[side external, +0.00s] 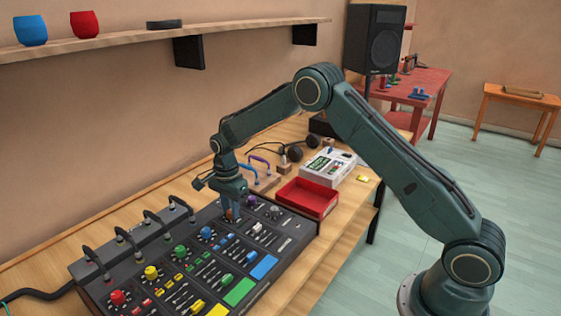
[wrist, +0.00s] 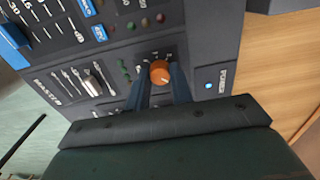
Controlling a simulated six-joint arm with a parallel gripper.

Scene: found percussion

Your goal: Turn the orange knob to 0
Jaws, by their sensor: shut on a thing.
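The orange knob (wrist: 160,72) stands on the dark mixer panel, with small scale marks around its far side. The marks are too small to read surely, and I cannot make out a pointer on the knob. My gripper (wrist: 162,88) has one finger on each side of the knob and is shut on it. In the side external view my gripper (side external: 230,205) points down at the mixer (side external: 305,226), and a bit of the orange knob (side external: 230,215) shows below the fingers.
A row of red (side external: 117,297), yellow (side external: 151,272), green (side external: 181,252) and blue (side external: 206,232) knobs leads up to it, with a purple knob (side external: 251,200) just beyond. A red tray (side external: 307,199) and a white device (side external: 328,167) stand behind the mixer.

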